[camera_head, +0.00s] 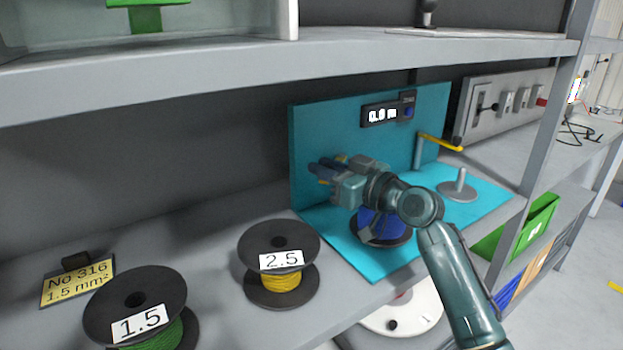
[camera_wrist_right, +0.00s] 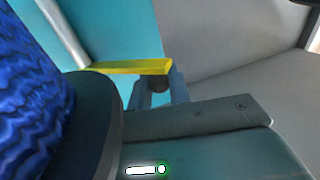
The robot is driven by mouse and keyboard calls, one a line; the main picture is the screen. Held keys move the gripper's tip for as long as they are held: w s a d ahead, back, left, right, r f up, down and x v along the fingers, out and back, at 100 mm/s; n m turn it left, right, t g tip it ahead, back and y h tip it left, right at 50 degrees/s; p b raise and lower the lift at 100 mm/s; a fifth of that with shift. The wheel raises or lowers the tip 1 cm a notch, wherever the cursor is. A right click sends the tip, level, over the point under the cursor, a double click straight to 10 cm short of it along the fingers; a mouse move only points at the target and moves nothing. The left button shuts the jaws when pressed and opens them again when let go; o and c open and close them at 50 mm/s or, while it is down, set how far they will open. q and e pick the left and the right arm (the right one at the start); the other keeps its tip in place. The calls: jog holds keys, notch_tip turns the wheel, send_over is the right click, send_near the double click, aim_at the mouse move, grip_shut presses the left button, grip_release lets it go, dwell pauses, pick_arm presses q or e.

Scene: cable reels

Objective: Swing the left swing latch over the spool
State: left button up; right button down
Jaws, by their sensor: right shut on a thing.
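The blue spool (camera_head: 378,226) sits on the turquoise stand, partly hidden behind my right arm. Its blue winding and dark flange (camera_wrist_right: 95,125) fill the left of the right wrist view. The left swing latch is a yellow bar (camera_wrist_right: 125,67) on a grey post (camera_wrist_right: 65,33); in the head view it is mostly hidden by my gripper. My right gripper (camera_head: 322,172) is at the stand's left side, shut on the bar's end, with its fingers (camera_wrist_right: 160,88) around it in the wrist view. My left gripper is not in view.
A second yellow latch (camera_head: 440,142) is on the right, near a bare grey spindle (camera_head: 459,187). A yellow spool (camera_head: 280,275) and a green spool (camera_head: 140,310) stand at left on the shelf. An upper shelf (camera_head: 300,70) runs overhead.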

jog(key=shift+d, duration=0.1)
jog(key=c, duration=1.4)
grip_release()
jog(key=shift+o, duration=0.2)
jog(key=b+v, duration=0.2)
jog(key=v, duration=1.1)
jog(key=shift+s, duration=0.1)
